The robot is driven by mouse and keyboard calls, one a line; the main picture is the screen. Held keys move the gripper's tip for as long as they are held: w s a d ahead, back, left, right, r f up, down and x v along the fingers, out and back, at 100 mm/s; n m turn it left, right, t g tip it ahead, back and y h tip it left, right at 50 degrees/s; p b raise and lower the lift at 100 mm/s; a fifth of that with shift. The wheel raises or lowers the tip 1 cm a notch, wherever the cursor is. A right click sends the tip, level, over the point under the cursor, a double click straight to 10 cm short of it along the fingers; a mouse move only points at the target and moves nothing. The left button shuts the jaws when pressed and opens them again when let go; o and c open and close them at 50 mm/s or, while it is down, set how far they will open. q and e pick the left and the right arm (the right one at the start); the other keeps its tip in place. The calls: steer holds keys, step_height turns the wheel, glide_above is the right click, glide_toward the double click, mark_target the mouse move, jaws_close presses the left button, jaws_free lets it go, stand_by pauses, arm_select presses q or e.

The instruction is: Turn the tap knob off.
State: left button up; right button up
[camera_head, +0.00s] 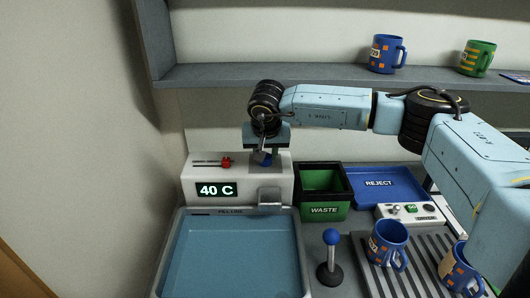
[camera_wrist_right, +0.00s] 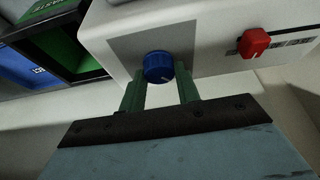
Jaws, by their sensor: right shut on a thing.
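The tap knob (camera_wrist_right: 158,66) is a blue, ridged round knob with a pale mark, on the top of the white tap unit (camera_wrist_right: 120,42). In the right wrist view, my right gripper (camera_wrist_right: 160,84) has its two green fingers shut on the knob, one at each side. In the head view, the same gripper (camera_head: 262,152) comes down over the unit (camera_head: 190,188), and the knob (camera_head: 265,160) is partly hidden by it. The unit's display (camera_head: 216,190) reads 40 C. A metal spout (camera_head: 270,199) sits at its front. My left gripper does not show.
A red slider (camera_head: 226,162) is left of the knob. A blue-tinted basin (camera_head: 235,255) lies in front. The green waste bin (camera_head: 324,185), blue reject tray (camera_head: 385,183) and blue-topped lever (camera_head: 330,255) stand to the right. Mugs stand on the rack (camera_head: 412,265) and the shelf (camera_head: 300,75).

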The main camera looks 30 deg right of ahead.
steer(key=shift+n+y, duration=0.3)
steer(key=shift+n, duration=0.6)
steer(key=shift+t, duration=0.3)
steer(key=o, duration=1)
steer(key=v, duration=1.3)
steer(key=shift+d+r, duration=0.1)
steer(key=shift+r, duration=0.2)
